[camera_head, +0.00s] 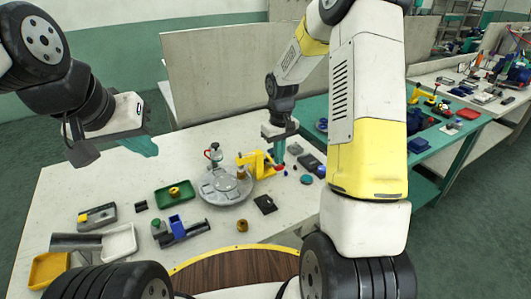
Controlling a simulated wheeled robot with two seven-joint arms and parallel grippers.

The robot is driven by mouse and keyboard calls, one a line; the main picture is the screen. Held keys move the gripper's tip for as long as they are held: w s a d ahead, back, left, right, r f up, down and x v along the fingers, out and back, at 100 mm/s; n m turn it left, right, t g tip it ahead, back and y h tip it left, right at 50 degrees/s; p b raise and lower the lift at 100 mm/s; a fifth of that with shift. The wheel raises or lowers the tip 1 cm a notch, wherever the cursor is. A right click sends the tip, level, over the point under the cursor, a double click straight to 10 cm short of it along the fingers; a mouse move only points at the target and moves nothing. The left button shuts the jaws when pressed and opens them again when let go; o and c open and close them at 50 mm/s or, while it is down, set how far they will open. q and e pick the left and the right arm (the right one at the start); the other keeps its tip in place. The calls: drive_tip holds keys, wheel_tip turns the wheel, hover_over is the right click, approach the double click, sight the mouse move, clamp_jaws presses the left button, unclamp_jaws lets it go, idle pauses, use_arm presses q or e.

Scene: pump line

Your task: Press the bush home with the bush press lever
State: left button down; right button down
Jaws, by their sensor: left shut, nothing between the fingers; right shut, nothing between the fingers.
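The yellow bush press (254,162) stands on the table at the right of a round grey plate. A red knob (279,169), which looks like the end of its lever, shows at its right side. My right gripper (279,158) is shut, its teal fingers pointing down close above the red knob; I cannot tell if they touch it. I cannot make out a bush in the press. A small brass-coloured piece (242,225) stands on the table in front of the plate. My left gripper (146,150) is shut and empty, above the table's back left part.
The round grey plate (218,194) carries a small red-topped piece. A green tray (164,199) holds a brass-coloured part. A blue and grey fixture (193,233), white tray (119,246) and yellow tray (48,272) lie left. Small dark parts lie right of the press. A panel (205,85) stands behind.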

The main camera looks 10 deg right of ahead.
sight(280, 166)
drive_tip(key=shift+f, duration=1)
idle(0.5)
drive_tip(key=shift+s+d+f, duration=0.1)
drive_tip(key=shift+s+f, duration=0.1)
drive_tip(key=shift+f, duration=0.25)
drive_tip(key=shift+s+d+f, duration=0.1)
drive_tip(key=shift+s+f, duration=0.05)
drive_tip(key=shift+f, duration=0.3)
idle(2.4)
drive_tip(key=shift+a, duration=0.1)
idle(0.4)
drive_tip(key=shift+r, duration=0.6)
drive_tip(key=shift+w+r, duration=0.1)
drive_tip(key=shift+r, duration=0.55)
drive_tip(key=shift+w+a+r, duration=0.1)
drive_tip(key=shift+w+r, duration=0.15)
drive_tip(key=shift+r, duration=2.8)
